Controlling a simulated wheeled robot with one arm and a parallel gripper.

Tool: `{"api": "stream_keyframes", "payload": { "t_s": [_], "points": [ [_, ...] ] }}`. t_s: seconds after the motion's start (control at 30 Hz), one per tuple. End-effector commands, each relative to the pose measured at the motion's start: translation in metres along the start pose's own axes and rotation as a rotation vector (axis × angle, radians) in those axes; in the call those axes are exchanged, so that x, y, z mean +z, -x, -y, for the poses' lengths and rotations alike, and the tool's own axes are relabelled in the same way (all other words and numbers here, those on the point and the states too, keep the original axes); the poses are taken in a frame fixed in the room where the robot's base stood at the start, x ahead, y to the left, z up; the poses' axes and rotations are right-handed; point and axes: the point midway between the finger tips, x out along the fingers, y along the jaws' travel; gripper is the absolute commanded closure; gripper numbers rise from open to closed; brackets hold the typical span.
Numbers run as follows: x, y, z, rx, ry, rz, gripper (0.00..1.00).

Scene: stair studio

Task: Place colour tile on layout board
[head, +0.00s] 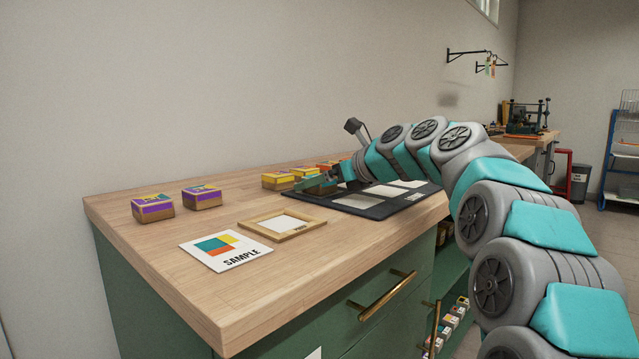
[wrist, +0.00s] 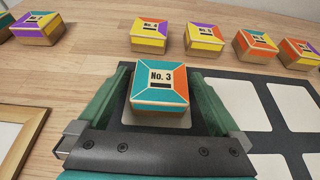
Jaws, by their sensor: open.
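The colour tile marked No. 3 (wrist: 160,87), a small box with a teal and orange top, sits over the upper-left white cell of the dark layout board (head: 350,206). It appears to rest there, roughly square to the cell. My gripper (wrist: 158,76) is open, with one green finger on each side of the tile; whether either finger touches it is hard to tell. In the head view my gripper (head: 318,183) is low over the board's far left part and the tile cannot be made out. The board's other visible cells are bare white.
Several other boxes stand behind the board, including a purple and yellow one (wrist: 149,35). Two purple-sided boxes (head: 152,208) stand at left. A wooden frame (head: 246,226) and a SAMPLE card (head: 205,246) lie left of the board. Brass-handled drawers (head: 388,296) are below.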

Motion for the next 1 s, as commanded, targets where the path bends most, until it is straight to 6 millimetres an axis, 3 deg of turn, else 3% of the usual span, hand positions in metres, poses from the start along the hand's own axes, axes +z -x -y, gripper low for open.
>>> {"api": "stream_keyframes", "payload": {
  "t_s": [0.1,0.27,0.7,1.0],
  "points": [
    [0.002,0.001,0.0,0.0,0.0,-0.001,0.0],
    [0.004,0.026,-0.001,0.0,-0.001,0.001,0.0],
    [0.004,0.111,0.0,-0.002,-0.001,0.0,0.0],
    [0.002,0.121,0.0,0.001,0.0,-0.001,0.0]
  ]
}}
